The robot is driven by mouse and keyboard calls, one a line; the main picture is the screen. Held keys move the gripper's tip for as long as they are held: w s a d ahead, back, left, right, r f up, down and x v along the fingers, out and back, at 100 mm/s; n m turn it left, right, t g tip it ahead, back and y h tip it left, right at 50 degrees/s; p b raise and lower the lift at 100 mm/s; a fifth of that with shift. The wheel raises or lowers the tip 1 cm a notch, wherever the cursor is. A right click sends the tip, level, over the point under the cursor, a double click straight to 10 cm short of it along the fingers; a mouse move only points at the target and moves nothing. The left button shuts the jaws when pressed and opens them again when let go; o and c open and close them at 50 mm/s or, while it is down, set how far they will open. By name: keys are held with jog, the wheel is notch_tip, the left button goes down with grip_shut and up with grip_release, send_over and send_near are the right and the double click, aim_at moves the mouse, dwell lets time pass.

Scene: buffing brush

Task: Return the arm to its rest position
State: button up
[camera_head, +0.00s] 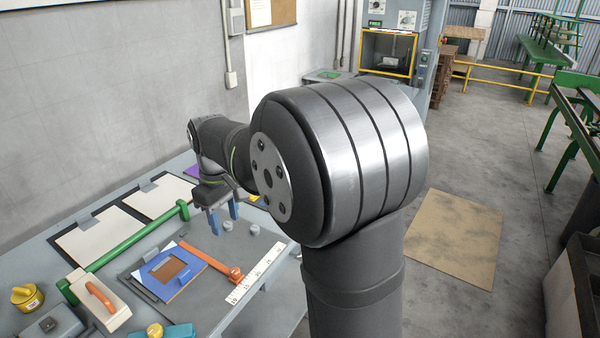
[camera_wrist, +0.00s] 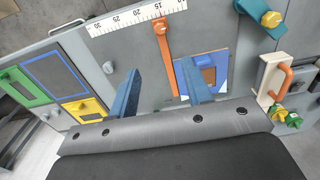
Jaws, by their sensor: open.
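My gripper (camera_head: 224,216) hangs over the grey workbench (camera_head: 243,318), with its two blue fingers pointing down. In the wrist view, the blue fingers of my gripper (camera_wrist: 160,72) are spread apart with nothing between them. My arm reaches across the middle of the head view, and its large grey and silver joint hides part of the bench. A long orange tool (camera_head: 205,258) lies on the bench below and in front of the gripper. It also shows in the wrist view (camera_wrist: 165,55), apart from the fingers.
A blue frame (camera_head: 160,284), white ruler strip (camera_head: 258,272), green bar (camera_head: 135,238), and cream block with an orange handle (camera_head: 96,310) lie on the bench. A yellow round object (camera_head: 28,297) sits at the left. A grey wall stands behind.

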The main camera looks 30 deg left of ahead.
aim_at(237, 267)
notch_tip(237, 267, down, 17)
jog(key=shift+f, duration=0.15)
jog(key=shift+w+f, duration=0.15)
jog(key=shift+w, duration=0.25)
dwell(0.3)
